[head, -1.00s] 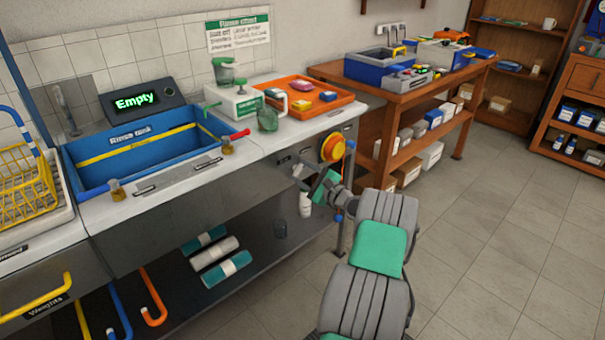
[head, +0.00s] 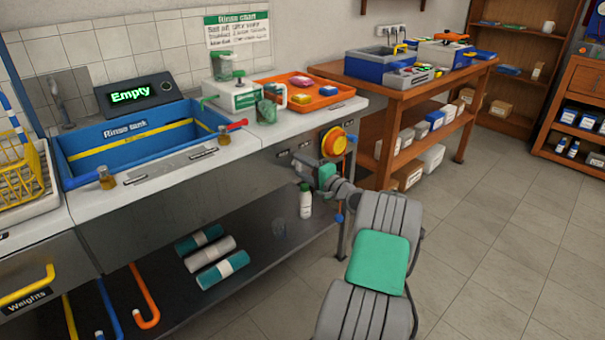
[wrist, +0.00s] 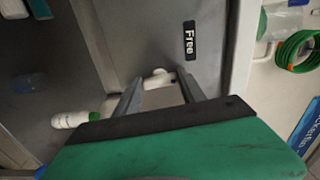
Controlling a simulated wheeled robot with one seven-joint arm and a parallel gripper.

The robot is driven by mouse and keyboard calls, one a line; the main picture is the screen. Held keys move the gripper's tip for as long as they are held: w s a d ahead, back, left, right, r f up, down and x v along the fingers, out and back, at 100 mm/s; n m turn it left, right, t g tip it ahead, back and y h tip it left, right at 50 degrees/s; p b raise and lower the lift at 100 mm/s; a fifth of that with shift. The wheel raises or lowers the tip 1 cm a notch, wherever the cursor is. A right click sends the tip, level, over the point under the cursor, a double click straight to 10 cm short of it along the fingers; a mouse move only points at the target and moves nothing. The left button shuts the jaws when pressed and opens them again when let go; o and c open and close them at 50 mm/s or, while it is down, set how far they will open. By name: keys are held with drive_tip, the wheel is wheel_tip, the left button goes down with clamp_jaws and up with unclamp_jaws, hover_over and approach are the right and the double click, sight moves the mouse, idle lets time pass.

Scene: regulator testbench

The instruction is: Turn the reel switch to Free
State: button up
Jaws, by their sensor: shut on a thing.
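The reel switch shows in the wrist view as a white handle (wrist: 158,78) on the grey front panel, between the fingertips of my gripper (wrist: 160,88). My gripper is shut on this handle; its fingers partly hide it. A black label reading "Free" (wrist: 190,41) is on the panel just above and right of the handle. In the head view my gripper (head: 309,166) is at the bench's front panel, left of and below the orange reel (head: 334,141). The switch is too small and covered to make out there.
A white bottle with a green cap (head: 305,202) stands on the lower shelf below my gripper. Rolled towels (head: 212,254) lie further left. The wooden table (head: 385,88) stands to the right. The tiled floor (head: 480,235) is clear.

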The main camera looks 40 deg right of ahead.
drive_tip(key=n+b, duration=0.4)
drive_tip(key=n, duration=0.1)
drive_tip(key=shift+f, duration=0.25)
drive_tip(key=shift+r+n+b, duration=0.1)
drive_tip(key=shift+n+b, duration=1.15)
drive_tip(key=shift+n, duration=0.45)
drive_tip(key=o, duration=1.4)
drive_tip(key=shift+r, duration=0.15)
drive_tip(key=shift+c, duration=0.2)
drive_tip(key=s+p, duration=0.1)
drive_tip(key=s, duration=0.7)
drive_tip(key=shift+p, duration=0.35)
